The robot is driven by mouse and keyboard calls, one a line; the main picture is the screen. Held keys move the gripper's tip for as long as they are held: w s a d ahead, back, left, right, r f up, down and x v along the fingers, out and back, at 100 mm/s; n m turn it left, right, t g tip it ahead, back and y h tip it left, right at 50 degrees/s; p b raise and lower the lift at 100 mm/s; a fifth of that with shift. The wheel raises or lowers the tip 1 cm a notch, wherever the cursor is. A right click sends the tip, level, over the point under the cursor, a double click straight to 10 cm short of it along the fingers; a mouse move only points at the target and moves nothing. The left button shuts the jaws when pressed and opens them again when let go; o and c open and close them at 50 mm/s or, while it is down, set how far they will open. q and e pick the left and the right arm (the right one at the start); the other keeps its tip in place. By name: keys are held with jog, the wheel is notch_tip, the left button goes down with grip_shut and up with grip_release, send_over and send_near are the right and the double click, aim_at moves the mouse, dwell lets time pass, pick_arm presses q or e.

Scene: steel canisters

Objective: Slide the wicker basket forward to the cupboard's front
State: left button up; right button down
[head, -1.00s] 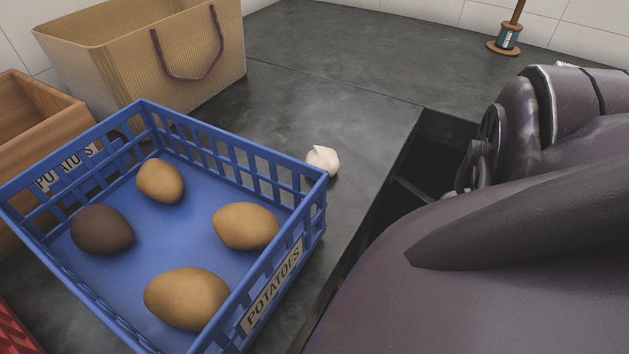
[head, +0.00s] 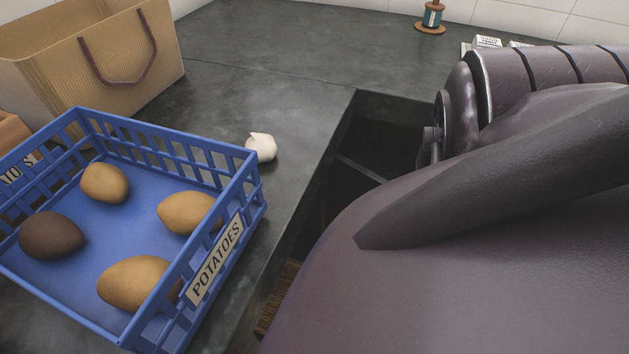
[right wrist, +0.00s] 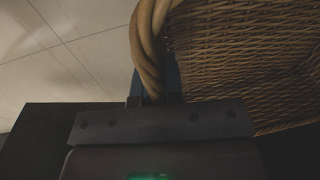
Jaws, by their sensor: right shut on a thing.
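The wicker basket (right wrist: 245,60) shows in the right wrist view, with woven tan sides and a thick twisted rim or handle (right wrist: 149,40). My right gripper (right wrist: 155,90) is shut on that thick twisted part. The fingertips are dark and partly hidden behind it. The basket's far side runs out of the picture. In the head view my own arm covers the right side, and neither gripper shows. A small brown textured patch (head: 278,298) shows below the worktop edge; I cannot tell whether it is the basket.
A blue crate of potatoes (head: 238,230) stands on the dark worktop (head: 270,75), with a garlic bulb (head: 262,147) beside it. A paper bag (head: 150,75) stands behind. A dark opening (head: 375,140) lies right of the worktop edge. A thread spool (head: 432,17) stands at the back.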

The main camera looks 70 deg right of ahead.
jog(key=shift+s, duration=0.1)
jog(key=c, duration=1.2)
grip_release()
jog(key=shift+o, duration=0.2)
jog(key=shift+r+p, duration=0.4)
jog(key=shift+r, duration=0.1)
notch_tip(320, 180, up, 8)
jog(key=p, duration=0.5)
jog(key=shift+s+r, duration=0.15)
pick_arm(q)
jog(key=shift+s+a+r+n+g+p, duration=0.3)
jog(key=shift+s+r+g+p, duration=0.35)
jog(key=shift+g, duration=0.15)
pick_arm(e)
jog(key=shift+s+r, duration=0.5)
jog(key=shift+r, duration=0.2)
